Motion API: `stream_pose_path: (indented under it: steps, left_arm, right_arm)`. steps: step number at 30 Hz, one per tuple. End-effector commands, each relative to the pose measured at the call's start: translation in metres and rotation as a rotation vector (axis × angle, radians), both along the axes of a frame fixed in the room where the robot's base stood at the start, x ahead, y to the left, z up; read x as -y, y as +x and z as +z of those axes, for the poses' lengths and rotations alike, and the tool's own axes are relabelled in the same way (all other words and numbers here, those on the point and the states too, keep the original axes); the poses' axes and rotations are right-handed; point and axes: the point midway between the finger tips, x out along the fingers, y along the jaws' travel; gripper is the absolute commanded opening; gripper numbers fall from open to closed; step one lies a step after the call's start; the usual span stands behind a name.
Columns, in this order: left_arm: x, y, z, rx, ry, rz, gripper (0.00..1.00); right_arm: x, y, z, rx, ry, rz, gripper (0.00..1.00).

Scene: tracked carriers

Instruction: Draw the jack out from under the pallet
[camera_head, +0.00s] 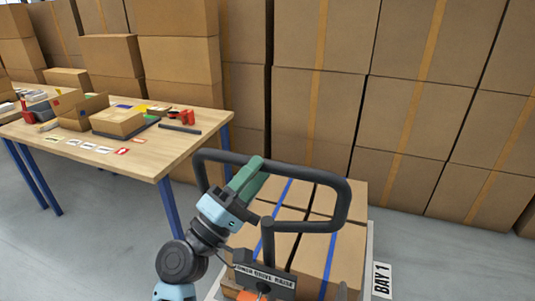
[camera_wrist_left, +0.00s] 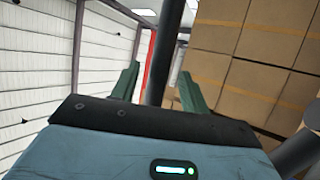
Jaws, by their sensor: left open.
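The jack's dark loop handle (camera_head: 322,180) stands in front of the load, with its post (camera_head: 267,240) running down to a plate (camera_head: 270,281) marked LOWER, DRIVE, RAISE. An orange part (camera_head: 248,295) shows under the plate. My left gripper (camera_head: 252,170) is open at the loop's top bar, its green fingers overlapping it. In the left wrist view, a dark bar (camera_wrist_left: 164,55) shows between the spread fingers; contact cannot be told. Cartons with blue straps (camera_head: 345,245) form the load behind the handle. The pallet and the jack's forks are hidden. My right gripper is not seen.
A wooden workbench (camera_head: 165,152) with boxes, a red tool and cards stands at the left. Tall stacked cartons (camera_head: 310,105) wall off the back. A BAY 1 label (camera_head: 383,281) lies right of the load. Grey floor is bare at the lower left.

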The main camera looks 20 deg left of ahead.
Motion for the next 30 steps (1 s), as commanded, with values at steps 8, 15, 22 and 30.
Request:
stream_pose_path:
  steps: [8,15,22,30]
  left_arm:
    - [0.014,0.026,0.021,0.003,0.0,0.0,0.45]
    - [0.017,0.032,0.022,0.0,0.002,0.001,0.45]
    - [0.017,0.032,0.021,-0.001,0.001,0.001,0.36]
    - [0.017,0.032,0.021,-0.001,0.001,0.001,0.01]
  right_arm:
    - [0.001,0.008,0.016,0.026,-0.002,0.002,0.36]
    - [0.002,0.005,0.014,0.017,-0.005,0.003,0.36]
    - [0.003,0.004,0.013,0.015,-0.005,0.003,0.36]
    - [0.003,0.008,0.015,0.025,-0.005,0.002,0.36]
